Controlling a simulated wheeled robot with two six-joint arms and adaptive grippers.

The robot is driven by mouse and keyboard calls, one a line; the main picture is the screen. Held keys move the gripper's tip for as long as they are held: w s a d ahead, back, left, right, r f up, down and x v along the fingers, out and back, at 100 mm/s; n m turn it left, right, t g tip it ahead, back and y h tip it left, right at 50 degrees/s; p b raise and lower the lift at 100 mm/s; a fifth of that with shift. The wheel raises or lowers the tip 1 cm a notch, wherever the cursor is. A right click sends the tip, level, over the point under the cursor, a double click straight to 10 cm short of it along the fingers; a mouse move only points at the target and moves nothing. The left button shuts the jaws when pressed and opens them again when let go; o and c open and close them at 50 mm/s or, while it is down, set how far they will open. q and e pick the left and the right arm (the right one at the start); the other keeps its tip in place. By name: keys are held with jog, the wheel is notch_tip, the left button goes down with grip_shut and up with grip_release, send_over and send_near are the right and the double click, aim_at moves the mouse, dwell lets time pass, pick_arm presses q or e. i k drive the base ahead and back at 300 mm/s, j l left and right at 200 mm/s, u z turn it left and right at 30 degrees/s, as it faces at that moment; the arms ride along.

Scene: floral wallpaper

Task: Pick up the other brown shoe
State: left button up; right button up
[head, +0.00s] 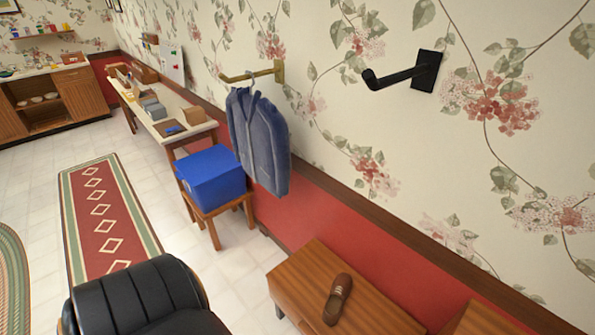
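One brown shoe (338,299) lies on top of a low wooden cabinet (378,312) near the bottom of the head view. A second brown shoe does not show in this frame. Neither of my grippers is in the picture.
A black padded chair (135,298) stands at the bottom left. A blue box (211,179) sits on a small wooden stool beside the wall. A blue jacket (258,140) hangs from a brass hook; a black hook (405,72) is empty. Tiled floor is open around the runner (108,220).

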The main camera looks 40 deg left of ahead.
aim_at(340, 288)
jog(key=u, duration=0.9)
jog(key=i+j+z, duration=0.2)
jog(key=j+z, duration=0.15)
jog(key=j, duration=0.35)
jog(key=i+j+z, duration=0.1)
jog(key=j+z, duration=0.25)
jog(key=j, duration=0.4)
jog(key=j+z, duration=0.35)
jog(key=j, duration=0.4)
